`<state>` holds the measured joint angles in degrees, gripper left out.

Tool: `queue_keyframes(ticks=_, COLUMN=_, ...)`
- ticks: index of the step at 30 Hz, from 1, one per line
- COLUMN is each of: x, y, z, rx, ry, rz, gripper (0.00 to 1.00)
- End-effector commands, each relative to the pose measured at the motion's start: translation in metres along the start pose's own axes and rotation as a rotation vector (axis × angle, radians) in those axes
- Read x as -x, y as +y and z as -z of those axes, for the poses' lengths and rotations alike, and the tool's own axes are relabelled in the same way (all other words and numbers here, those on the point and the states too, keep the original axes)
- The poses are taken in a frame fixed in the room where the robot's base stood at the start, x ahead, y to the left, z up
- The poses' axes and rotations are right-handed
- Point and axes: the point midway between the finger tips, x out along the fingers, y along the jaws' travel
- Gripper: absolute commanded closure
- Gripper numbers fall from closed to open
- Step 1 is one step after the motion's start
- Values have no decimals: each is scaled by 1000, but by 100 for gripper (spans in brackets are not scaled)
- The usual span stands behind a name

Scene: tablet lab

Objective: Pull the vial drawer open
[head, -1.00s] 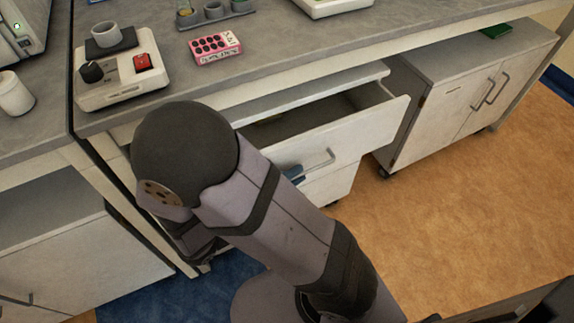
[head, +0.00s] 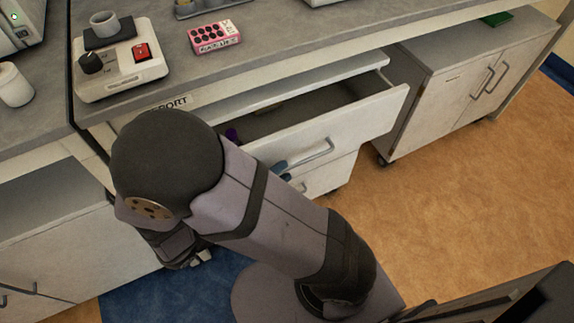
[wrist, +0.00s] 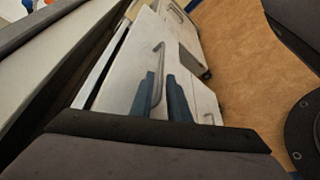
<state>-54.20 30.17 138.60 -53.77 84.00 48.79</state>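The vial drawer (head: 350,132) stands pulled well out from under the bench, its inside showing. A purple item (head: 232,134) lies inside, partly hidden by my arm. The drawer has a curved metal bar handle (head: 318,151) on its front. My gripper (head: 283,171) has blue fingers at the left end of this handle. In the wrist view, my gripper (wrist: 161,98) shows its two fingers apart, with the handle (wrist: 159,72) running between them in the picture. Whether a finger touches the bar is unclear. The drawer front also shows there (wrist: 132,62).
A lower drawer (head: 332,174) is shut beneath. A wheeled cabinet (head: 440,112) stands to the right. The bench top (head: 300,32) holds a pink box (head: 214,37) and a hotplate-like device (head: 120,70). The orange floor (head: 470,220) at right is clear.

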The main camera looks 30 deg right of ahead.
Motion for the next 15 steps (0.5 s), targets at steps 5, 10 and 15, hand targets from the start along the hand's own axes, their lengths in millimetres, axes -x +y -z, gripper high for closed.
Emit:
queue_keyframes(ticks=5, x=21, y=1, z=0, rx=1, ry=2, rz=-1, gripper=85)
queue_keyframes(ticks=10, x=28, y=0, z=0, rx=0, ry=1, rz=1, gripper=85)
queue_keyframes(ticks=15, x=29, y=0, z=0, rx=0, ry=0, rz=1, gripper=85)
